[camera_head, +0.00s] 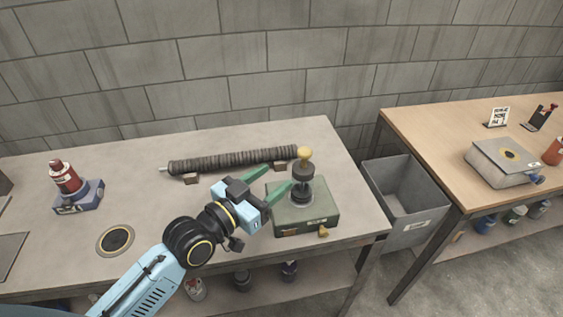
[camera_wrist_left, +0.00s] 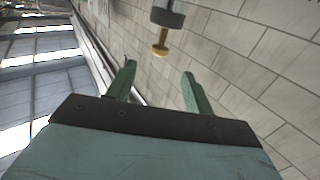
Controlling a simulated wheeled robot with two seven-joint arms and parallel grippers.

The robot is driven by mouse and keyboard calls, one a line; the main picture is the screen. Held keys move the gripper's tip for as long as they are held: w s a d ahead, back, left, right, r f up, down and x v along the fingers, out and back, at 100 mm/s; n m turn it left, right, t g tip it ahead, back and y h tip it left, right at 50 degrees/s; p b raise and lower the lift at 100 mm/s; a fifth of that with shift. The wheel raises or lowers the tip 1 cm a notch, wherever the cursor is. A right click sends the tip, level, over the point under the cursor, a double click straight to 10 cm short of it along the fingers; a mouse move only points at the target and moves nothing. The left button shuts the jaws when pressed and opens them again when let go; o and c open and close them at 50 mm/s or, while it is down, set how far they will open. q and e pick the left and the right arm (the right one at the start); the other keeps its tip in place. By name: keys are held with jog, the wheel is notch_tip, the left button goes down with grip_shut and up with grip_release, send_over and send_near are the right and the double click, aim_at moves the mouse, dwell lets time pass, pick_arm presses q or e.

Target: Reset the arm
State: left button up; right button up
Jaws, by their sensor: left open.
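My left gripper (camera_head: 278,183) reaches over the grey table (camera_head: 130,180) from the lower left in the head view. Its two green fingers are apart and nothing is between them; the left wrist view also shows the open fingers (camera_wrist_left: 158,85). The fingertips are close to a dark post with a yellow knob (camera_head: 304,153) that stands on a green box (camera_head: 320,212). I cannot tell whether they touch it. My right gripper does not show.
A dark ribbed tube (camera_head: 225,162) lies on small supports behind the gripper. A red bottle on a blue base (camera_head: 67,180) and a round dark disc (camera_head: 115,240) are at left. A grey bin (camera_head: 400,190) stands between this table and a wooden table (camera_head: 430,135).

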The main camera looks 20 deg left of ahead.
pick_arm(q)
jog(key=s+d+f+g+y, duration=0.1)
jog(key=s+f+g+y, duration=0.2)
jog(key=s+f+g, duration=0.55)
jog(key=s+a+f+n+g+y, duration=0.1)
jog(key=s+a+f+g+y, duration=0.15)
jog(key=s, duration=0.45)
jog(key=s+a+f+n+g+y, duration=0.1)
jog(key=s+f+g, duration=0.15)
jog(key=s, duration=0.45)
notch_tip(320, 180, down, 24)
jog(key=s+a+f+g, duration=0.2)
jog(key=s+a+f, duration=0.1)
jog(key=s+f, duration=1.3)
jog(key=shift+s+f, duration=0.15)
jog(key=shift+s, duration=0.6)
dwell(0.8)
